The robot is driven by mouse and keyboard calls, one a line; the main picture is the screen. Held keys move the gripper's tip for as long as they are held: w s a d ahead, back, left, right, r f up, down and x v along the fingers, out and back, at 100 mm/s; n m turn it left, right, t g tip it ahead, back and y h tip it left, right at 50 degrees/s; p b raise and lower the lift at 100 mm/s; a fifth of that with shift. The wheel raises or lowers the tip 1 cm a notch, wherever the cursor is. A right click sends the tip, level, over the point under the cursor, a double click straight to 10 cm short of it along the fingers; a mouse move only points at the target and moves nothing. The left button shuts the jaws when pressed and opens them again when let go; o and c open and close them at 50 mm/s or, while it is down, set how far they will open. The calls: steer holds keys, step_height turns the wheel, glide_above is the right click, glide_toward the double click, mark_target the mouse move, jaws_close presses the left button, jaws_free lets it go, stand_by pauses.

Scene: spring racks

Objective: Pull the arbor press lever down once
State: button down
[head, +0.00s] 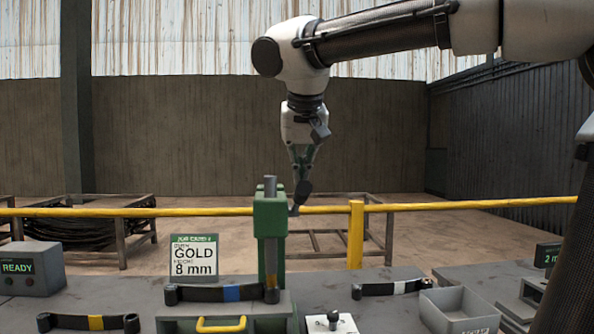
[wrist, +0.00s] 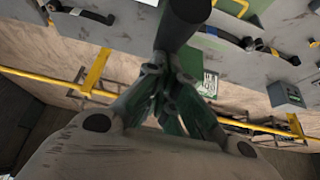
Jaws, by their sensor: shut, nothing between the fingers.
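The green arbor press (head: 270,225) stands on the bench in the head view, its grey ram top rising above the body. A dark lever grip (head: 303,190) rises at its right side from a grey piece. The grip also shows as a dark cylinder in the wrist view (wrist: 185,25). My gripper (head: 302,166) points down with its fingers shut and empty, directly above the lever grip. In the wrist view the fingertips (wrist: 160,70) are at the cylinder's near end; I cannot tell whether they touch. A dark strip with a blue band (head: 232,292) lies at the press's foot.
A job card (head: 194,256) reads GOLD, 8 mm. A READY box (head: 30,268) stands left. Strips with yellow (head: 96,322) and white (head: 400,288) bands lie either side. A grey tray (head: 458,310) sits right. A yellow rail (head: 450,204) runs behind the bench.

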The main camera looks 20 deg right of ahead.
steer(key=shift+f, duration=0.15)
steer(key=shift+s+a+f, duration=0.1)
steer(key=shift+s+f, duration=0.15)
steer(key=shift+f, duration=0.45)
steer(key=shift+s+d+f, duration=0.1)
steer(key=shift+s+f, duration=0.1)
steer(key=shift+f, duration=0.5)
steer(key=shift+s+a+f, duration=0.1)
steer(key=shift+s+f, duration=0.15)
steer(key=shift+f, duration=0.45)
steer(key=shift+s+f, duration=0.15)
steer(key=shift+f, duration=2.65)
